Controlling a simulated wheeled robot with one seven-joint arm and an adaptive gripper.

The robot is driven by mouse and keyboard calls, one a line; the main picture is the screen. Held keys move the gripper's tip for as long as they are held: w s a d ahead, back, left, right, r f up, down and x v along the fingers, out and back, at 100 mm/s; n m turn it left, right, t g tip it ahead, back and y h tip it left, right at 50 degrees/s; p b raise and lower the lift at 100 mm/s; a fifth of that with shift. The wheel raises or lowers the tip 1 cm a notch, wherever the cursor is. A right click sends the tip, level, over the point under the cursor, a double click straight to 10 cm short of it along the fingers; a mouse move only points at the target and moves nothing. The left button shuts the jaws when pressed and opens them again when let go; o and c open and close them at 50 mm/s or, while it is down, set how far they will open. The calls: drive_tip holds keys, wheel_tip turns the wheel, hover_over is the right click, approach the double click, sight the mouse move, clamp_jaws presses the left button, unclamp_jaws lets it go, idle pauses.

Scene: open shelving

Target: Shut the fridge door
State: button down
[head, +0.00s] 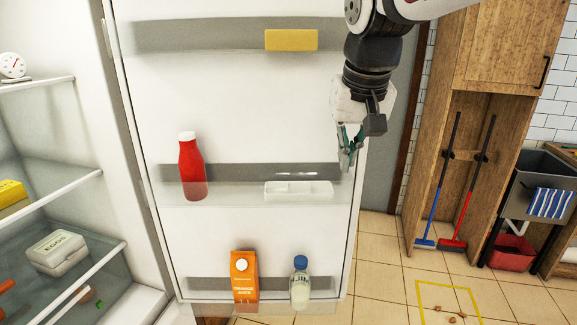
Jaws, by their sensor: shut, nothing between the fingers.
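The fridge door (240,105) stands wide open in the head view, its inner side facing me. Its shelves hold a yellow block (291,40), a red bottle (192,168), a white tray (298,190), an orange juice carton (244,278) and a blue-capped bottle (300,283). The open fridge interior (75,170) is at the left. My gripper (346,165) is shut and empty, pointing down in front of the door's right edge. I cannot tell whether it touches the door.
Fridge shelves at the left hold an egg box (60,252) and a yellow item (11,194). A wooden cabinet (505,50) with a blue broom (440,190) and a red broom (470,200) stands at the right. A yellow floor square (418,290) frames small brown bits.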

drive_tip(key=w+a+p, duration=0.2)
drive_tip(key=w+a, duration=0.3)
drive_tip(key=w, duration=0.3)
drive_tip(key=p+x, duration=0.1)
drive_tip(key=x, duration=0.8)
drive_tip(key=shift+s+a+f+p, duration=0.1)
drive_tip(key=shift+s+f+p, duration=0.05)
drive_tip(key=shift+f+p, duration=0.15)
drive_tip(key=shift+s, duration=0.1)
